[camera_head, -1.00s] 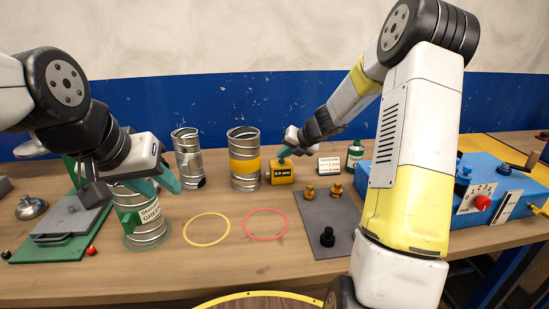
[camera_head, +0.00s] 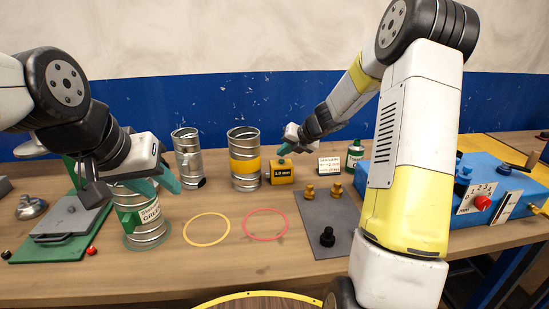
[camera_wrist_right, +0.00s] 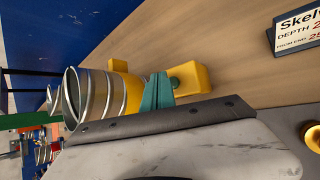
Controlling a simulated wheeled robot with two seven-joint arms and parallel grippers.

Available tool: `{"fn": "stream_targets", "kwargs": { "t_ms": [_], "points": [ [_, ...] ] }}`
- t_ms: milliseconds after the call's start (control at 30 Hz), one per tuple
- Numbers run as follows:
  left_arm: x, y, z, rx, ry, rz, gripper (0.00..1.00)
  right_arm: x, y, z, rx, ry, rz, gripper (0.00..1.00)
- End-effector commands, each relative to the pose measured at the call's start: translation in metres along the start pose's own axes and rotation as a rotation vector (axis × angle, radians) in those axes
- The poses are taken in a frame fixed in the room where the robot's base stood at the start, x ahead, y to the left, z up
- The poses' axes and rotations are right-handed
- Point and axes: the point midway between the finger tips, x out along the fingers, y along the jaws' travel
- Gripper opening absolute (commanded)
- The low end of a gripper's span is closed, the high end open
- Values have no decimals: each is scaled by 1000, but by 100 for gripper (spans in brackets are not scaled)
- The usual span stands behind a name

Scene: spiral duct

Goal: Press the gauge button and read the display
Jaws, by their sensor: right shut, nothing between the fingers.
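The yellow gauge (camera_head: 282,173) stands on the table touching or close beside the yellow-banded duct (camera_head: 245,167). Its dark display shows small figures that seem to read 1.0 mm. My right gripper (camera_head: 284,150) is shut and empty, its teal fingertips just above the top of the gauge. In the right wrist view the shut fingers (camera_wrist_right: 158,91) lie in front of the yellow gauge (camera_wrist_right: 190,78); the button is hidden. My left gripper (camera_head: 160,182) has its teal fingers spread at the top of the green-labelled duct (camera_head: 147,222).
A plain metal duct (camera_head: 187,157) stands at the back. A yellow ring (camera_head: 206,214) and a red ring (camera_head: 265,210) mark the table.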

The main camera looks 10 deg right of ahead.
Motion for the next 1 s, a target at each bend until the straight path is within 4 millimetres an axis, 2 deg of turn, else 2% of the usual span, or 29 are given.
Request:
{"fn": "stream_targets", "kwargs": {
  "t_ms": [367, 800, 1000],
  "points": [
    [0, 0, 0, 0, 0, 0, 36, -3, 2, 2, 0, 0, 0, 0],
    [0, 0, 0, 0, 0, 0, 36, -31, 23, 23, -3, -1, 1, 0],
    [0, 0, 0, 0, 0, 0, 36, -36, 27, 26, 0, 1, 0, 0]
  ]
}}
